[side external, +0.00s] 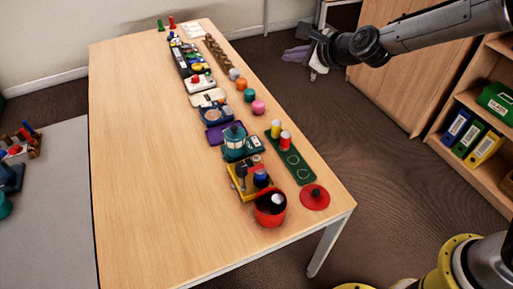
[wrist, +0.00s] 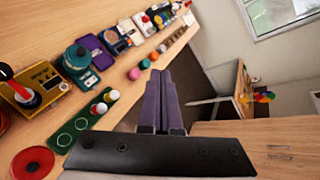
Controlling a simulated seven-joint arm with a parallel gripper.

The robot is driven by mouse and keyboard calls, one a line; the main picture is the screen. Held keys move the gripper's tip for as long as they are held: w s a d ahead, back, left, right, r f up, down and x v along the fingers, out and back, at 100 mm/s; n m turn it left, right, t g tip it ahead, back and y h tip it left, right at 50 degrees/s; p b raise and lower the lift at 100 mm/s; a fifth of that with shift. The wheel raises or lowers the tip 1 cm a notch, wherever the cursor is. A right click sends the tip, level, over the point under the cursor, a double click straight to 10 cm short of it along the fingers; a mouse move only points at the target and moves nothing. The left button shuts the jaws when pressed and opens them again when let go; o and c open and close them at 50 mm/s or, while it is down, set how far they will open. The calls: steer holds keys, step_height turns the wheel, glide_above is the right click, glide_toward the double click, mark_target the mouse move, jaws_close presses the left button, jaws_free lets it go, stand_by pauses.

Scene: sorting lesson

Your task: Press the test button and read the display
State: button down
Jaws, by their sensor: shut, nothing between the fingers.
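My gripper (side external: 290,55) has purple fingers and is held in the air off the table's right side, touching nothing. In the wrist view its fingers (wrist: 160,74) lie together, shut and empty. A pale box with a red knob or button (side external: 196,80) stands in the far half of the table row. It also shows small in the wrist view (wrist: 146,20). I cannot tell which of these carries the test button. No display can be read in either view.
The wooden table (side external: 140,130) is bare on its left. A yellow box (side external: 243,190), a red pot (side external: 270,215), a red lid (side external: 315,197) and a green strip with two cylinders (side external: 298,168) fill its near end. Shelves with binders (side external: 470,138) stand at right.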

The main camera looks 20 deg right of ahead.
steer(key=w+a+f+g, duration=0.1)
steer(key=a+f, duration=0.4)
steer(key=f, duration=0.6)
steer(key=g, duration=0.2)
glide_above(256, 158)
step_height(256, 158, down, 8)
steer(key=shift+s+d+n, duration=0.3)
steer(key=shift+s+d, duration=0.05)
steer(key=shift+s, duration=0.1)
steer(key=shift+f, duration=4.4)
steer(key=shift+f, duration=0.2)
steer(key=shift+f, duration=0.2)
